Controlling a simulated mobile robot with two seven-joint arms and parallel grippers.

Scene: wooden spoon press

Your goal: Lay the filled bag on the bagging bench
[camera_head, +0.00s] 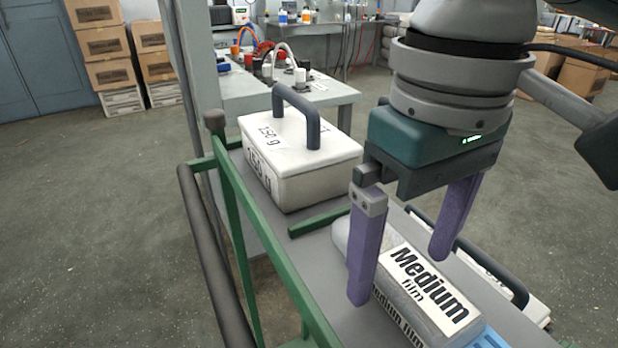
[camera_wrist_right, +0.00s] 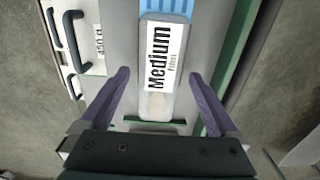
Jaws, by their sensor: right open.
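In the right wrist view the fingers (camera_wrist_right: 159,74) stand apart from the bag's sides. Whether they reach down to its height I cannot tell. A grey bench (camera_head: 262,88) stands behind the cart; no label marks it as the bagging bench. My left gripper is not in view.
A white box with a dark handle labelled "150 g" (camera_head: 300,165) stands at the cart's far end. Another handled white case (camera_head: 537,308) lies right of the bag. A green bar (camera_head: 318,221) crosses the cart top. Stacked cartons (camera_head: 103,45) stand at back left; open floor lies left.

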